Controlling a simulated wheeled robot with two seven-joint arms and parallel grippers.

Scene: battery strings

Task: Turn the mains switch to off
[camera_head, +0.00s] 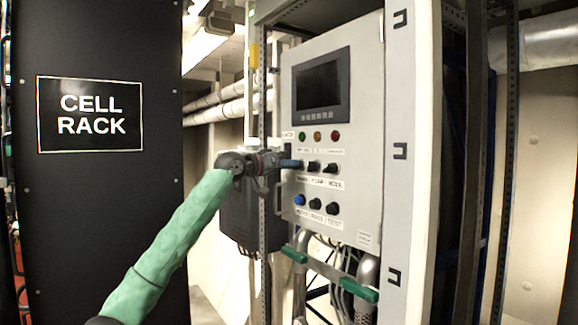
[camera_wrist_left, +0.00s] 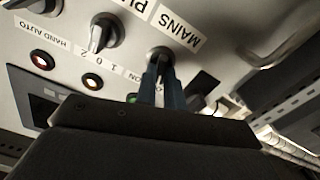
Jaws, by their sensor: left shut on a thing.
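The mains switch (camera_wrist_left: 160,55) is a dark rotary knob on the grey control panel (camera_head: 362,110), with the label MAINS beside it in the left wrist view. My left gripper (camera_wrist_left: 162,82) is shut on this knob, its two dark blue fingers close together. In the head view my left gripper (camera_head: 294,163) reaches the left end of the upper row of knobs. The fingers and wrist hide most of the switch there, and I cannot read its position. My right gripper is not in view.
Beside it are a pump knob (camera_head: 314,167) and a mode knob (camera_head: 332,168). A lower row holds a blue button (camera_head: 299,200) and dark knobs. A screen (camera_head: 321,84) and small lamps sit above. A black CELL RACK cabinet (camera_head: 90,210) stands left; a rack post (camera_head: 410,200) stands right.

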